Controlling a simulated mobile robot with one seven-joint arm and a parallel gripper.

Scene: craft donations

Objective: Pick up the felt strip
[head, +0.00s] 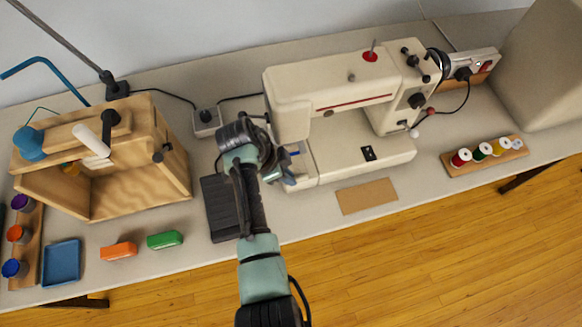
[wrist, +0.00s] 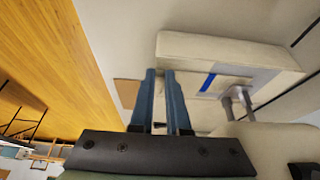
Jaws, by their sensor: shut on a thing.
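My gripper (head: 290,181) is low at the left end of the white sewing machine. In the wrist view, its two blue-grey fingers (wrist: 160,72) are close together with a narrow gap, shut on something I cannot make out. A short blue strip (wrist: 207,82) lies on the machine bed, right of the fingertips and apart from them; it may be the felt strip. A flat brown rectangle (head: 367,195) lies on the table in front of the machine; it also shows left of the fingers in the wrist view (wrist: 127,92). I cannot tell which is felt.
The sewing machine (head: 330,85) stands close to my gripper. A black pedal (head: 218,205) lies left of it. A wooden box (head: 150,180), orange (head: 118,251) and green (head: 165,239) blocks and a blue tray (head: 61,264) are farther left. A thread rack (head: 484,160) stands right.

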